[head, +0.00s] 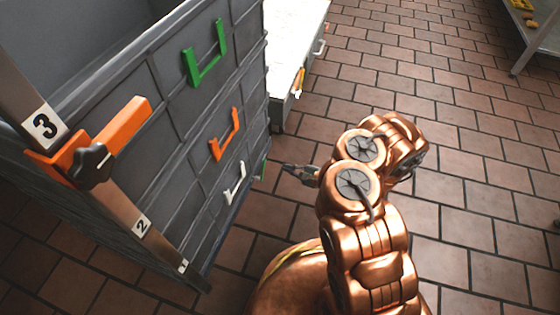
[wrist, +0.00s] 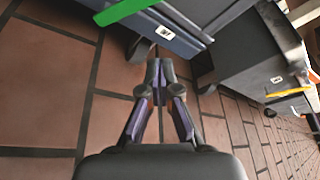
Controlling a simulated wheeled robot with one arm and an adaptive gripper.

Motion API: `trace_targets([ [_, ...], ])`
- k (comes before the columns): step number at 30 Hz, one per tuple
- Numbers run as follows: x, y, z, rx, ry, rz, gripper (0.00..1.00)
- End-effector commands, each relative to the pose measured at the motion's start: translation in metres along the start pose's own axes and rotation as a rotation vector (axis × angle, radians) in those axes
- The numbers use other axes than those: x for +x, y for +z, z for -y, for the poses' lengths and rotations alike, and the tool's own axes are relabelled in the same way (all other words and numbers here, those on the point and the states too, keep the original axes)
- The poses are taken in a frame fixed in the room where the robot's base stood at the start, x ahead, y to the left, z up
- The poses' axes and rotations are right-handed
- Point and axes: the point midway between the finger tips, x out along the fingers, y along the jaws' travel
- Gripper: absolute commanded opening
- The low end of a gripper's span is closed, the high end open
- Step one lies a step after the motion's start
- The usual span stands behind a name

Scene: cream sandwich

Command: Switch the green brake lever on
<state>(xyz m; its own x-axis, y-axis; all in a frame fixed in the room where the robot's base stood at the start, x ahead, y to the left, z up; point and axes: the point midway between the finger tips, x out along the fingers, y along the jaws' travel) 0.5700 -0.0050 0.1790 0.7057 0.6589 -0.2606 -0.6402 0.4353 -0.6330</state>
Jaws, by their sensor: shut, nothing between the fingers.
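In the wrist view the green lever (wrist: 124,10) is a flat bar at the top, partly cut off by the picture edge. My gripper (head: 285,168) is just right of the lever in the head view, with a small gap. In the wrist view my gripper (wrist: 160,66) has its fingertips together with nothing between them, below and right of the lever, apart from it.
The grey drawer unit (head: 170,105) has green (head: 205,62), orange (head: 226,140) and white (head: 235,184) handles. A dark caster wheel (wrist: 139,50) stands close to my fingertips. A white-topped counter (head: 290,40) is behind. Tiled floor (head: 470,150) at the right is largely clear.

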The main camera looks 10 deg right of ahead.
Motion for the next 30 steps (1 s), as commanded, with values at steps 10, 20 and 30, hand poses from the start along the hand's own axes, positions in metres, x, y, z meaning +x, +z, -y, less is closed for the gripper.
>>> trace_targets([
  [10, -0.030, 0.000, -0.004, 0.001, 0.001, 0.000, 0.00],
  [20, -0.030, -0.001, -0.004, 0.001, 0.000, 0.001, 0.00],
  [30, -0.030, -0.001, -0.004, 0.001, 0.000, 0.001, 0.00],
])
